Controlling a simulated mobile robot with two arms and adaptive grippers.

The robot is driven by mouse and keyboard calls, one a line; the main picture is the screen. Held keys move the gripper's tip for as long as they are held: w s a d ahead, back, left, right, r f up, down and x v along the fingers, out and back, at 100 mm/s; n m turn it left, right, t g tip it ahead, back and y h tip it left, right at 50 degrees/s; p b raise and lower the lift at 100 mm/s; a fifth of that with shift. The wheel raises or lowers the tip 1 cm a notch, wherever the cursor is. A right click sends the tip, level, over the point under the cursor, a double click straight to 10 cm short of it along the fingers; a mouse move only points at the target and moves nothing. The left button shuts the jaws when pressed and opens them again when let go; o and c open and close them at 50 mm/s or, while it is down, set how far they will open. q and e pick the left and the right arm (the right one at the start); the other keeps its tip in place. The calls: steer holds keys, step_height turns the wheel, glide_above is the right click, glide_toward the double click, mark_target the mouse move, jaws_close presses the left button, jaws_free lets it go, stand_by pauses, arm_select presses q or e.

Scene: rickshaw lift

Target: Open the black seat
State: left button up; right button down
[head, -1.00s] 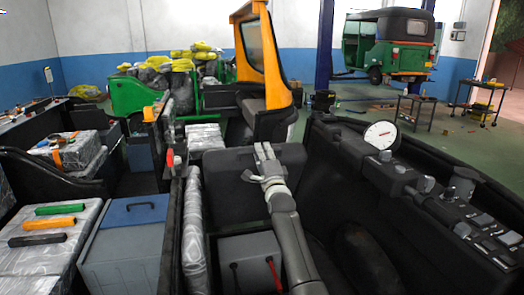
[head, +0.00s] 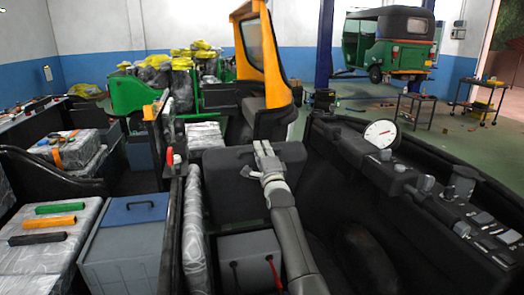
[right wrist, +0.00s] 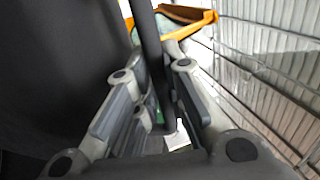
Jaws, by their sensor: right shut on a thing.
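The black seat (head: 228,192) shows in the middle of the head view as a dark, thick panel standing upright behind an open compartment. My right gripper (head: 263,150) is at its top edge, toward its right side. In the right wrist view, the gripper's fingers (right wrist: 150,105) are on either side of a narrow dark strip (right wrist: 150,45), shut on it; this looks like part of the seat. A large dark surface fills the left of that view. My left gripper is not in view.
A grey box (head: 250,252) with black and red cables sits in the compartment before the seat. A dashboard with a white dial (head: 381,133) lies to the right. Plastic-wrapped packages and a blue-lidded box (head: 131,211) stand at left. A yellow frame (head: 275,60) rises behind.

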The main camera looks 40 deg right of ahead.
steer(key=s+a+f+t+h+b, duration=0.1)
steer(key=s+a+f+b, duration=0.3)
steer(key=s, duration=0.3)
steer(key=shift+s+f+t, duration=0.2)
steer(key=shift+f+t, duration=0.1)
steer(key=shift+f, duration=0.25)
steer(key=c, duration=1.8)
jaws_free()
steer(key=shift+o, duration=0.2)
steer(key=v, duration=1.2)
steer(key=shift+w+a+f, duration=0.1)
